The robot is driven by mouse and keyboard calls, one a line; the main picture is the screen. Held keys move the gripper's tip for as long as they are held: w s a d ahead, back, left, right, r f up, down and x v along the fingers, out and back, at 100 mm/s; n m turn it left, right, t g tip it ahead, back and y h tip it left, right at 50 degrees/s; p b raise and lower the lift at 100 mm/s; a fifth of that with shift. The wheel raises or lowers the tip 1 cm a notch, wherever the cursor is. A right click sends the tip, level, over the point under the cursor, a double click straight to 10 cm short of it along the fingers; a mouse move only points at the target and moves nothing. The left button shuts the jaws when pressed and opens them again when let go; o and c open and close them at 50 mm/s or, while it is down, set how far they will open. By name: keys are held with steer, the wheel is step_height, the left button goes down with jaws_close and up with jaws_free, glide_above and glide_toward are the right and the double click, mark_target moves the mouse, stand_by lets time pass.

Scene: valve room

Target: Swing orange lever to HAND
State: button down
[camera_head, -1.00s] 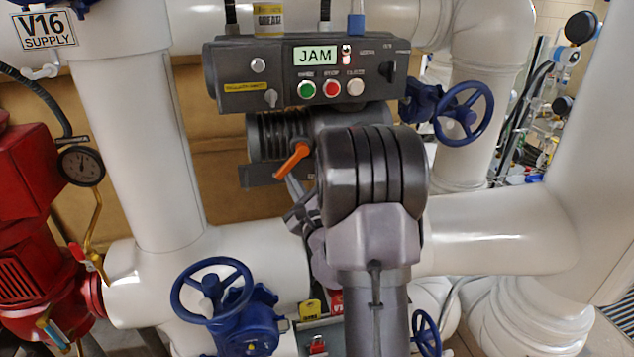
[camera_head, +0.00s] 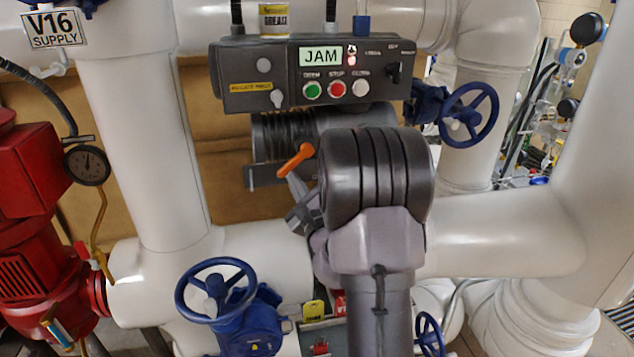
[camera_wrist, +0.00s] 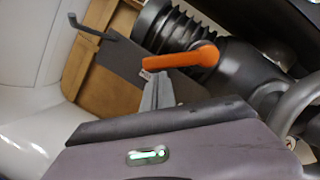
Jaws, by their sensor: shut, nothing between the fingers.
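The orange lever (camera_head: 296,159) sits on the dark actuator below the control box, slanting down to the left in the head view. In the wrist view the lever (camera_wrist: 182,59) runs nearly level from its pivot at the right to its free end at the left. My gripper (camera_head: 291,181) is shut and empty, its fingertips close by the lever's lower free end. In the wrist view the gripper tips (camera_wrist: 157,78) are just below the lever; I cannot tell whether they touch it. A small pale label (camera_wrist: 145,75) shows beside the tips, too small to read. My wrist hides part of the actuator.
The control box (camera_head: 312,72) above shows JAM, with green, red and pale buttons. Blue handwheels (camera_head: 215,290) stand lower left and upper right (camera_head: 468,115). Thick white pipes surround the actuator (camera_head: 285,135). A red pump (camera_head: 30,215) stands at the left.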

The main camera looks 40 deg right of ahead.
steer(key=s+a+f+b, duration=0.1)
steer(key=s+f+b, duration=0.2)
steer(key=s, duration=0.7)
steer(key=shift+s+a+f, duration=0.2)
steer(key=shift+a+f, duration=0.15)
steer(key=shift+f, duration=0.6)
